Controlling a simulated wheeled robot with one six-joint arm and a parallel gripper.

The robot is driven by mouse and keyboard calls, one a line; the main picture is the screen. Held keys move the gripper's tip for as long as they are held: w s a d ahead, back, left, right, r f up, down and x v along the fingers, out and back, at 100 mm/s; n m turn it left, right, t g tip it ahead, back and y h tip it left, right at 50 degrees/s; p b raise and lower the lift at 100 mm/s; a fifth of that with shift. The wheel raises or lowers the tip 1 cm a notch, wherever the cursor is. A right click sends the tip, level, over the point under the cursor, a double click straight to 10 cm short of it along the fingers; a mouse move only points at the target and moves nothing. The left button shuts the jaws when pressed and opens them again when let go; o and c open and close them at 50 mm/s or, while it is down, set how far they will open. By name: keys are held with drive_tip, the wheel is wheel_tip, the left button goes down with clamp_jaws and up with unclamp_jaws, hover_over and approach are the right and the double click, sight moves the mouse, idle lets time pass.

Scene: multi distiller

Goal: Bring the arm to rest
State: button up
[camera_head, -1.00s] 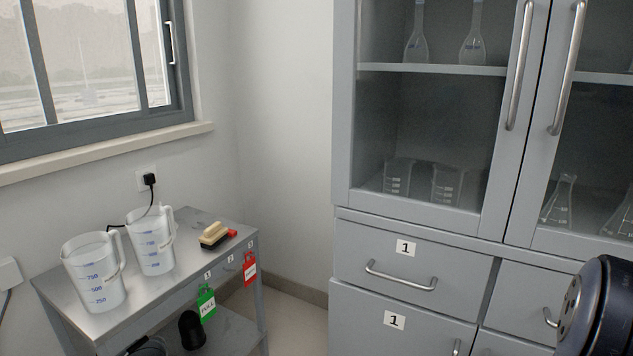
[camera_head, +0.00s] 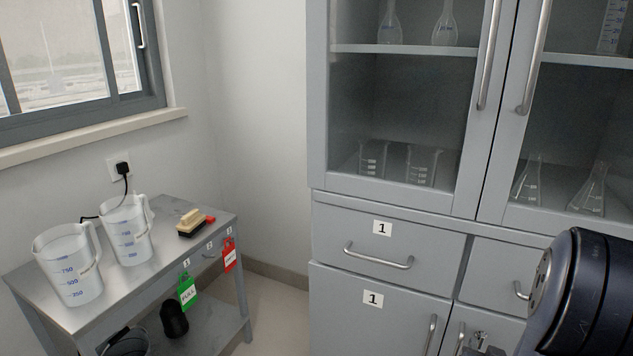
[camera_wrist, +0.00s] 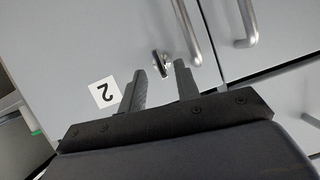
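My gripper (camera_wrist: 163,84) shows in the wrist view with its two dark fingers apart and nothing between them. Beyond the fingers are a grey cabinet door with a label "2" (camera_wrist: 104,92), a small metal lock (camera_wrist: 161,62) and a bar handle (camera_wrist: 187,34). I cannot tell the exact gap between the fingers and the door. In the head view, part of my dark arm (camera_head: 585,295) fills the lower right corner. The fingers are not clearly visible there.
A grey cabinet (camera_head: 330,225) with glass doors and drawers stands in the middle and right, close to my arm. A metal side table (camera_head: 140,280) at left holds two measuring jugs (camera_head: 72,265) and a brush (camera_head: 191,222). Bare floor (camera_head: 280,300) shows between them.

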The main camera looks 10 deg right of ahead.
drive_tip(key=shift+x, duration=1.15)
drive_tip(key=shift+r+p, duration=0.15)
drive_tip(key=shift+p, duration=0.2)
drive_tip(key=m+p, duration=0.1)
drive_tip(key=m+t+y+p, duration=0.1)
drive_tip(key=p, duration=0.1)
drive_tip(key=shift+s+d+m+y, duration=0.15)
drive_tip(key=shift+m+y, duration=0.15)
drive_tip(key=shift+m, duration=0.1)
drive_tip(key=shift+d+f+m+t+y+p, duration=0.15)
drive_tip(key=shift+m+t+y+p, duration=0.4)
drive_tip(key=shift+m, duration=0.55)
drive_tip(key=shift+f+m+t+y+p, duration=0.15)
drive_tip(key=shift+m+t+y+p, duration=0.35)
drive_tip(key=shift+m, duration=0.6)
